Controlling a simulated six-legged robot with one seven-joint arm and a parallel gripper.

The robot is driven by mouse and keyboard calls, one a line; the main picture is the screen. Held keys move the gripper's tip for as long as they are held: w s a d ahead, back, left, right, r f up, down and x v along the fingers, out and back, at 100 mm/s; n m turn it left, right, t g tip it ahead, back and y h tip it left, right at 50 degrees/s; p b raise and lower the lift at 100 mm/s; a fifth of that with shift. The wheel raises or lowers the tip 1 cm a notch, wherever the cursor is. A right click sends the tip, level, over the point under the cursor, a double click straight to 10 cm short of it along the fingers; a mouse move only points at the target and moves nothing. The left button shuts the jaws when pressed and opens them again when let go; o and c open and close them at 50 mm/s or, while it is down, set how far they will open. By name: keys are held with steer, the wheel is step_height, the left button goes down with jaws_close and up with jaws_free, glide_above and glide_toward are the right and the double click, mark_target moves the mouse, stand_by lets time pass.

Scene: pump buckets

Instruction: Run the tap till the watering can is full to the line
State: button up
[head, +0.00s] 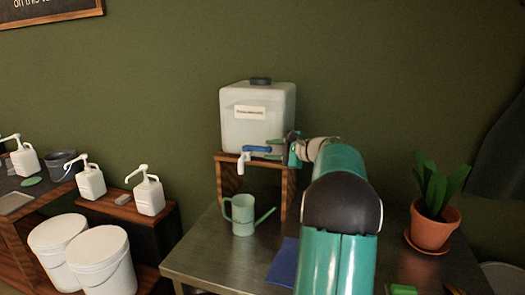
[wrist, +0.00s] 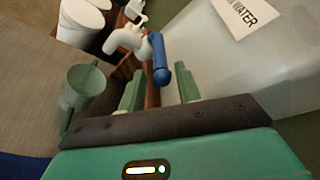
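A white water tank (head: 258,118) with a label stands on a wooden stand. Its tap has a white spout (head: 241,163) and a blue lever (head: 257,149); in the wrist view the blue lever (wrist: 160,62) points toward me. The green watering can (head: 242,214) stands upright on the table, below the spout in the head view, its own spout pointing right. It also shows in the wrist view (wrist: 86,82); its fill line and water level cannot be made out. No stream of water shows. My gripper (wrist: 160,90) is open, its fingers either side of the lever's near end, with no clear contact.
The metal table (head: 203,248) carries a blue mat (head: 283,262) and a potted plant (head: 432,222) at the right. White buckets (head: 101,257) and pump bottles (head: 149,194) stand at the left. The tank's front (wrist: 225,65) is close to my gripper's right finger.

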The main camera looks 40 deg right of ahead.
mark_target(265, 150)
steer(key=shift+x, duration=2.1)
jaws_close()
steer(key=shift+s+a+h, duration=0.1)
steer(key=shift+a+h, duration=0.05)
steer(key=shift+h, duration=0.15)
steer(key=shift+s+a+f+m+h, duration=0.1)
steer(key=shift+a+m+h, duration=0.15)
steer(key=shift+m+h, duration=0.35)
steer(key=shift+s+a+r+m+h, duration=0.1)
steer(key=shift+a+m+h, duration=0.2)
steer(key=shift+m+h, duration=0.25)
steer(key=shift+s+a+f+m+h, duration=0.1)
steer(key=shift+a+m+h, duration=0.15)
steer(key=shift+m+h, duration=0.35)
steer(key=shift+a+m+g+h, duration=0.35)
steer(key=shift+m+h, duration=0.45)
steer(key=shift+h, duration=0.4)
steer(key=shift+a+m+g+h, duration=0.25)
steer(key=shift+a+m+h, duration=0.15)
steer(key=shift+m+h, duration=0.55)
steer(key=shift+f+h, duration=0.1)
steer(key=shift+h, duration=0.2)
